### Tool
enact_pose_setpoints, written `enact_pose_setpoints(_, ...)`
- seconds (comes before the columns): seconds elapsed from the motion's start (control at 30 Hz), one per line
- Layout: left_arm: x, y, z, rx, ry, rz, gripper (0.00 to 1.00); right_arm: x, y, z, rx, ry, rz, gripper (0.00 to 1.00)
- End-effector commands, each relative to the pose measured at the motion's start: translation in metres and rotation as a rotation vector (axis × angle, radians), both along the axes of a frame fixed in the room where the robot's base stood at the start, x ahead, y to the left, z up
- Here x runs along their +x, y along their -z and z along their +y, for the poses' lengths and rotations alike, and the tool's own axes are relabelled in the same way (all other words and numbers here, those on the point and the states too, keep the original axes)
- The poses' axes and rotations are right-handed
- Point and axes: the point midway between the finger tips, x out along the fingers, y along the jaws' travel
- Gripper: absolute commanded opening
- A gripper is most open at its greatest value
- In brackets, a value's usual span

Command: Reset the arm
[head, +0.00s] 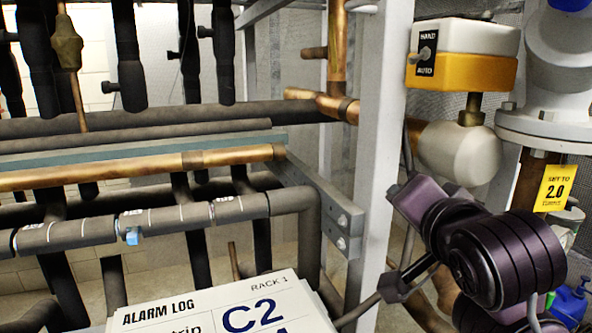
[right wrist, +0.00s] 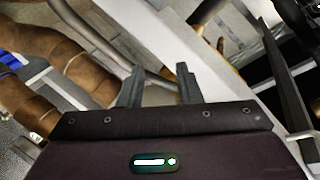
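My right arm (head: 490,250), dark purple and black, is bent at the right side of the head view, in front of the rack's pipes and to the right of the white upright. In the right wrist view my right gripper (right wrist: 160,88) shows two grey fingers standing apart with nothing between them. It is open and points toward the pale frame and pipes. My left arm and left gripper are not in view.
A white upright (head: 378,150) stands left of my right arm. Alarm log sheets (head: 205,310) are at the bottom. Copper and black pipes (head: 140,170) fill the left.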

Motion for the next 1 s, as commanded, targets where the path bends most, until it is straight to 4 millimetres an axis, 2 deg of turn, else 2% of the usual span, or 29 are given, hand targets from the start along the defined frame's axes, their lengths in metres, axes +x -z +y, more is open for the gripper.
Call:
enact_pose_setpoints(0.03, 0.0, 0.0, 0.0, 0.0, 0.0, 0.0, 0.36, 0.003, 0.039, -0.001, -0.056, -0.021, 0.082, 0.32)
enact_pose_setpoints(0.13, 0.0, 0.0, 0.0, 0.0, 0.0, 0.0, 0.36, 0.002, 0.104, -0.005, -0.178, -0.074, 0.22, 0.32)
enact_pose_setpoints(0.23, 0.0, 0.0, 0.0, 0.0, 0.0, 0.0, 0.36, -0.009, 0.168, -0.008, -0.29, -0.142, 0.354, 0.32)
enact_pose_setpoints(0.4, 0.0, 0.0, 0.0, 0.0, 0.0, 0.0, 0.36, -0.049, 0.269, -0.015, -0.464, -0.293, 0.571, 0.32)
enact_pose_setpoints(0.5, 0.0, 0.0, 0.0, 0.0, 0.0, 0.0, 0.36, -0.076, 0.312, -0.018, -0.54, -0.381, 0.669, 0.32)
enact_pose_setpoints(0.7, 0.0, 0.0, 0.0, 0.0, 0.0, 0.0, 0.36, -0.123, 0.367, -0.023, -0.635, -0.522, 0.8, 0.32)
enact_pose_setpoints(0.9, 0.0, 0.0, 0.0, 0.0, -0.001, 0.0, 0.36, -0.167, 0.405, -0.027, -0.7, -0.645, 0.898, 0.32)
enact_pose_setpoints(1.0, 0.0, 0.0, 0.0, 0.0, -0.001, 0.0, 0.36, -0.183, 0.424, -0.028, -0.722, -0.697, 0.936, 0.32)
